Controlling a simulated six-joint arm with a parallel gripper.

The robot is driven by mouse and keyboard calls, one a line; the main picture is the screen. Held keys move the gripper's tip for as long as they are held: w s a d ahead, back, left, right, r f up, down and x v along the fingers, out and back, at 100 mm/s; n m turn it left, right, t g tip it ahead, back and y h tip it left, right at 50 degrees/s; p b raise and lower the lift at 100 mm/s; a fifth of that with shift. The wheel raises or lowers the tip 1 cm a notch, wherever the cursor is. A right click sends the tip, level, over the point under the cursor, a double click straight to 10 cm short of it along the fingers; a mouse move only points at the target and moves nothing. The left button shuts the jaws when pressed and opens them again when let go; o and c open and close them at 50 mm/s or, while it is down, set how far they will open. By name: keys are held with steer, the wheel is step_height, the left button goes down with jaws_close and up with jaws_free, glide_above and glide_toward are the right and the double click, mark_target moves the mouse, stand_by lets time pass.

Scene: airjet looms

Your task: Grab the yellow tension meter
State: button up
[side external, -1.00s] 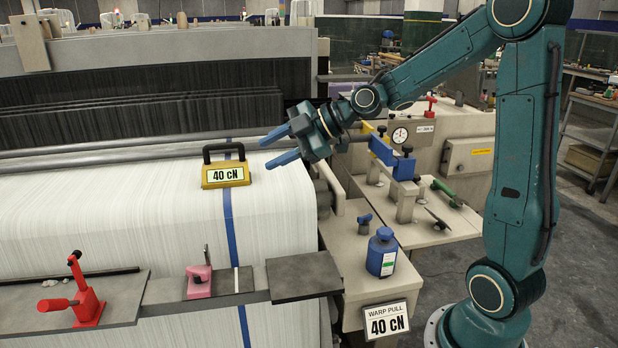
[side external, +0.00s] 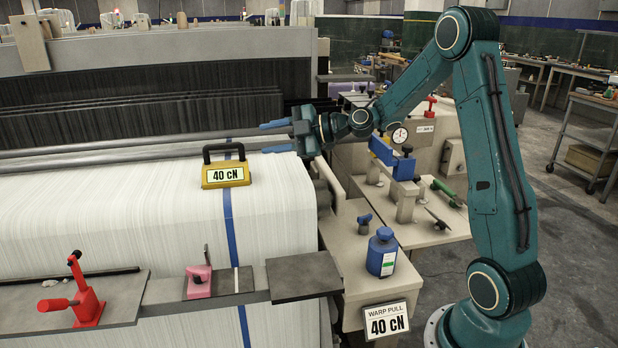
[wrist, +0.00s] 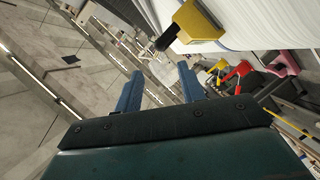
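The yellow tension meter (side external: 222,178) stands on the white warp sheet (side external: 120,210), across a blue stripe. In the wrist view the meter (wrist: 203,22) shows at the top, beyond and to the right of my fingertips. My gripper (side external: 264,137) is open and empty, its two blue fingers pointing left, up and to the right of the meter and not touching it. In the wrist view both fingers (wrist: 161,70) are spread apart with nothing between them.
A grey bar (side external: 170,141) runs behind the meter. A red clamp (side external: 80,295) and a pink tool (side external: 199,281) stand on the front rail. A blue bottle (side external: 382,252) and a "WARP PULL 40 cN" sign (side external: 387,320) are at the right. The sheet around the meter is clear.

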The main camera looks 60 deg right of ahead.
mark_target(233, 145)
steer(key=x, duration=0.7)
steer(key=shift+x, duration=2.55)
steer(key=shift+c, duration=0.2)
jaws_close()
